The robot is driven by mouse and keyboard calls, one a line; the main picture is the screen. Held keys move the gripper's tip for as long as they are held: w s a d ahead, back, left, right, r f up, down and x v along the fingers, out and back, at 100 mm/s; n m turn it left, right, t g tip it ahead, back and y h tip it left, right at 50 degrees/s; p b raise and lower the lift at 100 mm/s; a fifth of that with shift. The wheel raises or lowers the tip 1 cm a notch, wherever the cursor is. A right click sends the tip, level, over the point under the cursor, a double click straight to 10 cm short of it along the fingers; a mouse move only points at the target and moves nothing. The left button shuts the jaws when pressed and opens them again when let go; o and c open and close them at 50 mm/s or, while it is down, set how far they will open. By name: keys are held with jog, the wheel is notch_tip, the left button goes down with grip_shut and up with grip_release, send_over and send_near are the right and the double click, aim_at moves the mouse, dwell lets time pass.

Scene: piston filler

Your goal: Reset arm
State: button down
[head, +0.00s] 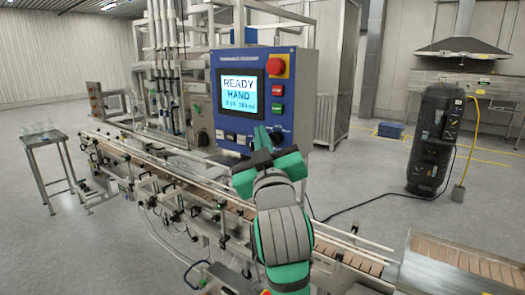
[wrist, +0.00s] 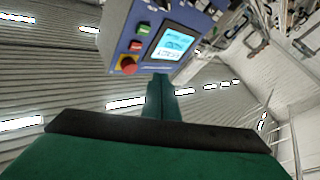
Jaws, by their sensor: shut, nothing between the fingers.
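My gripper (head: 262,137) is shut and empty, with its green fingers together. In the head view its tips overlap the lower part of the blue control panel (head: 300,95). I cannot tell whether they touch it. In the wrist view the shut fingers (wrist: 160,82) point up toward the panel (wrist: 117,25), which shows tilted above them. The panel's screen (head: 239,91) reads READY, HAND and a smaller line. My green and grey arm reaches up from the bottom of the head view and hides part of the conveyor.
A red mushroom button (head: 275,65) sits on a yellow plate on the panel, with coloured buttons below. The conveyor (head: 350,259) runs diagonally below my arm. A small table (head: 43,139) with clear items stands left.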

jog(key=s+f+m+g+h, duration=0.1)
jog(key=s+f+m, duration=0.3)
jog(key=f, duration=1.7)
jog(key=s+f+m+g+h, duration=0.1)
jog(key=s+f, duration=0.5)
jog(key=f, duration=1.5)
jog(key=s+f+m+g, duration=0.1)
jog(key=s+f, duration=0.5)
jog(key=s, duration=0.3)
jog(key=s+f+g, duration=0.1)
jog(key=s+f, duration=0.6)
jog(key=s, duration=0.1)
jog(key=s+f+g, duration=0.1)
jog(key=s, duration=1.9)
jog(key=shift+s+f+g+h, duration=0.3)
jog(key=shift+s+f, duration=0.05)
jog(key=shift+f, duration=0.05)
